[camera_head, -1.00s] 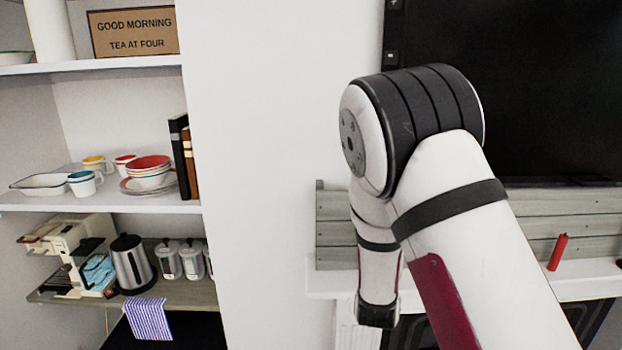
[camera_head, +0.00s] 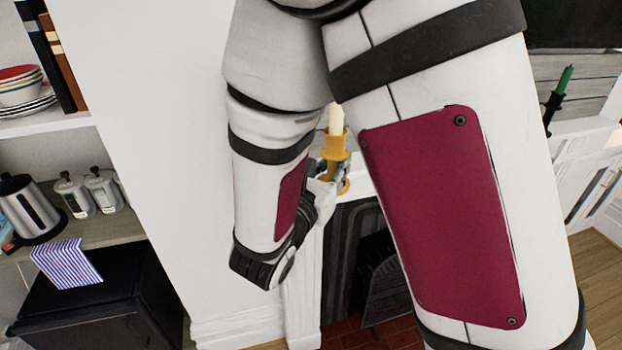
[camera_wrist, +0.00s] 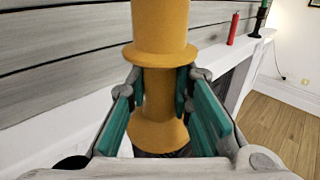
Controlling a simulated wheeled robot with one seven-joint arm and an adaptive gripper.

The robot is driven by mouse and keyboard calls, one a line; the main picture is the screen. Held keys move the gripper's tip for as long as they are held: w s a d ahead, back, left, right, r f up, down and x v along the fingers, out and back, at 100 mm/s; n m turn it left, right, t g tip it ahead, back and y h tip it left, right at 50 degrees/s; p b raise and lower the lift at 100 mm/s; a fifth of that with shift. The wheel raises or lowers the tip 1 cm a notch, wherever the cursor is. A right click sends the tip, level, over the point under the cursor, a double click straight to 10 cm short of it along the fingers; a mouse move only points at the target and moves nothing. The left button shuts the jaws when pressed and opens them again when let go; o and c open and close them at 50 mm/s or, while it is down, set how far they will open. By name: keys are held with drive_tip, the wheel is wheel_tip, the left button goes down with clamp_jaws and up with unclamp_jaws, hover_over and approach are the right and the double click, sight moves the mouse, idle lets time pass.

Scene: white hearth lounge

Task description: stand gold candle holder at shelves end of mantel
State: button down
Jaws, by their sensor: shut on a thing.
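The gold candle holder (camera_head: 335,158) holds a cream candle (camera_head: 336,120) and looks upright in the head view. In the wrist view the gold candle holder (camera_wrist: 160,95) fills the middle. My gripper (camera_wrist: 160,88) is shut on its narrow stem, with a green-padded finger on each side. In the head view my arm hides most of the gripper. The white mantel (camera_wrist: 75,122) runs along the grey board wall. I cannot tell whether the holder's base touches the mantel. The shelves (camera_head: 60,125) stand at the left in the head view.
The green candle (camera_head: 566,80) also shows in the head view. The fireplace opening (camera_head: 365,250) lies below. Grey boards (camera_wrist: 60,45) back the mantel.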

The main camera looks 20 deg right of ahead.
sight(328, 159)
drive_tip(key=shift+s+f+h+b, duration=0.2)
drive_tip(key=shift+s+h+b, duration=0.15)
drive_tip(key=shift+s, duration=0.2)
drive_tip(key=w+b, duration=0.1)
drive_tip(key=b, duration=0.2)
drive_tip(key=w+b, duration=0.1)
drive_tip(key=b, duration=0.1)
drive_tip(key=shift+w+d+f+b, duration=0.1)
drive_tip(key=shift+w+f+b, duration=0.2)
drive_tip(key=shift+b, duration=0.1)
drive_tip(key=w+b, duration=0.2)
drive_tip(key=b, duration=0.2)
drive_tip(key=shift+w+b, duration=0.2)
drive_tip(key=shift+b, duration=0.1)
drive_tip(key=w, duration=1)
drive_tip(key=shift+w+f, duration=0.3)
drive_tip(key=shift+f, duration=1.8)
drive_tip(key=shift+f+b, duration=0.1)
drive_tip(key=shift+b, duration=0.2)
drive_tip(key=shift+f, duration=0.1)
drive_tip(key=c, duration=1.7)
unclamp_jaws()
